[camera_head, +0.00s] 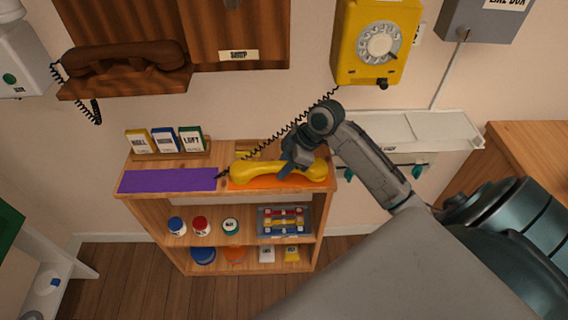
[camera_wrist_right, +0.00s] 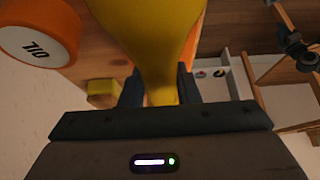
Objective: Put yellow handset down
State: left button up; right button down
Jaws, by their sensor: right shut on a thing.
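The yellow handset (camera_head: 262,174) lies level at the right part of the shelf top, over an orange mat (camera_head: 318,182). I cannot tell whether it touches the mat. My right gripper (camera_head: 290,166) is shut on the handset's grip from above. In the right wrist view the yellow handset (camera_wrist_right: 150,40) fills the upper middle, between the gripper's fingers (camera_wrist_right: 160,88). A black coiled cord (camera_head: 290,130) runs from the handset's left end up to the yellow dial phone (camera_head: 375,42) on the wall. My left gripper is not in view.
A purple mat (camera_head: 168,180) lies empty on the shelf top's left part. Several labelled boxes (camera_head: 164,140) stand behind it. A brown phone (camera_head: 125,62) hangs on the wall at upper left. The lower shelves hold jars (camera_head: 201,225) and a tray (camera_head: 284,221).

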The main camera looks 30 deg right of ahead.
jog(key=c, duration=1.2)
grip_release()
jog(key=shift+o, duration=0.6)
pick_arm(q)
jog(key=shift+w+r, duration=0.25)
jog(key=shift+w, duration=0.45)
pick_arm(e)
jog(key=shift+d+r, duration=0.1)
jog(key=shift+r, duration=0.15)
jog(key=v, duration=1)
jog(key=shift+s, duration=0.1)
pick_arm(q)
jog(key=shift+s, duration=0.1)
pick_arm(e)
jog(key=shift+v, duration=0.8)
